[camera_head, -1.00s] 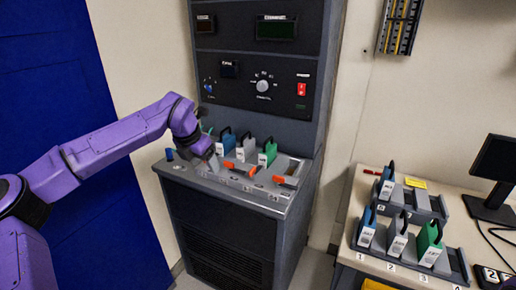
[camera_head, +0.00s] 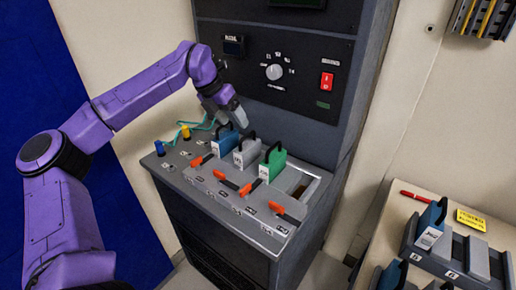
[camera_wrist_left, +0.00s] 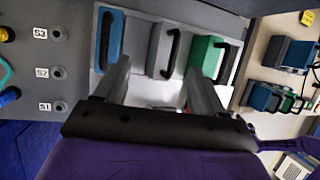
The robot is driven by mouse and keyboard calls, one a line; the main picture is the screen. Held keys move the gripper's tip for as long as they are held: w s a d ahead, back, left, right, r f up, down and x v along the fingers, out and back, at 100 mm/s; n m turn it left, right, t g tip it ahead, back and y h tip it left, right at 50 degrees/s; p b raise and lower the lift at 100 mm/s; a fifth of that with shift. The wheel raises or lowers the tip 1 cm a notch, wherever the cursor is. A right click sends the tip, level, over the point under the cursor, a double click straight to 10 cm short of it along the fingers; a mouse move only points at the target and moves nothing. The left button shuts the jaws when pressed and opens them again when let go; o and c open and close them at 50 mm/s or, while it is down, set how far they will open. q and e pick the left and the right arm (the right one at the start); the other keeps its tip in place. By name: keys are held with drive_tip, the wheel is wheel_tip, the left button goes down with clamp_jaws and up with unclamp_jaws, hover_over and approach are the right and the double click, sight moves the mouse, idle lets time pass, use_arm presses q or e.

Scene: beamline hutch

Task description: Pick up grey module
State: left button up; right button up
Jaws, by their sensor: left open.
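The grey module (camera_head: 245,154), with a dark handle, stands upright in the console's slotted rack, between a blue module (camera_head: 226,142) and a green module (camera_head: 271,162). My left gripper (camera_head: 232,116) is open and empty, just above and behind the blue and grey modules. In the left wrist view, the grey module (camera_wrist_left: 163,48) and its handle show ahead, between the two spread fingers of the left gripper (camera_wrist_left: 158,68). The fingers appear apart from it. The blue module (camera_wrist_left: 110,38) is left of it and the green module (camera_wrist_left: 207,58) right. My right gripper is not in view.
Orange levers (camera_head: 249,187) line the rack's front, and an empty slot (camera_head: 300,183) lies right of the green module. A panel with a knob (camera_head: 274,72) rises behind. A side table (camera_head: 398,205) holds other modules.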

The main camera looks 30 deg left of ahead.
sight(250, 142)
use_arm(q)
drive_tip(key=x, duration=0.3)
drive_tip(key=p+x, duration=0.1)
drive_tip(key=x, duration=0.2)
drive_tip(key=d+p+x, duration=0.1)
drive_tip(key=x, duration=0.2)
drive_tip(key=shift+w+d+r, duration=0.1)
drive_tip(key=shift+r, duration=0.05)
drive_tip(key=shift+f, duration=0.2)
drive_tip(key=c, duration=1.3)
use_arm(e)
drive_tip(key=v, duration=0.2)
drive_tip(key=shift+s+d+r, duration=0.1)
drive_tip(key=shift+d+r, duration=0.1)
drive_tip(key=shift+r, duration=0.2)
